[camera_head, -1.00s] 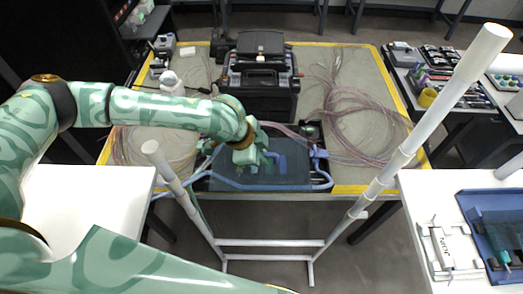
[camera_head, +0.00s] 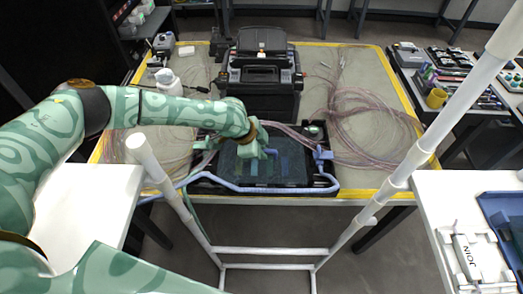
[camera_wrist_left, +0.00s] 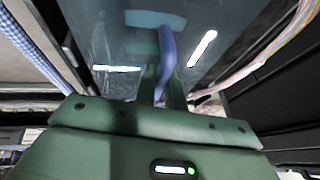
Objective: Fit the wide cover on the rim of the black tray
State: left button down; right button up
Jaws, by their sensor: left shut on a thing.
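The wide cover (camera_head: 230,168) is a dark, see-through panel with a blue handle. It shows over the black tray (camera_head: 325,182) in the middle of the table, inside the tray's outline. My left gripper (camera_head: 252,153) is shut on the cover's handle. In the left wrist view the blue handle (camera_wrist_left: 167,45) stands between the fingers (camera_wrist_left: 162,88), and the clear panel (camera_wrist_left: 125,50) spreads beyond them. I cannot tell whether the cover's edge touches the rim. My right gripper is not in view.
A blue sleeved cable (camera_head: 250,189) runs along the tray's front. A black case (camera_head: 262,85) stands just behind the tray. Coiled fibres (camera_head: 365,120) lie to the right, and a white bottle (camera_head: 168,82) stands at left. White posts (camera_head: 410,165) rise in front.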

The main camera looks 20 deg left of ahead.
pick_arm(q)
jog(key=shift+f, duration=0.1)
jog(key=c, duration=1.5)
grip_release()
jog(key=p+v, duration=0.4)
jog(key=v, duration=0.8)
jog(key=shift+s, duration=0.1)
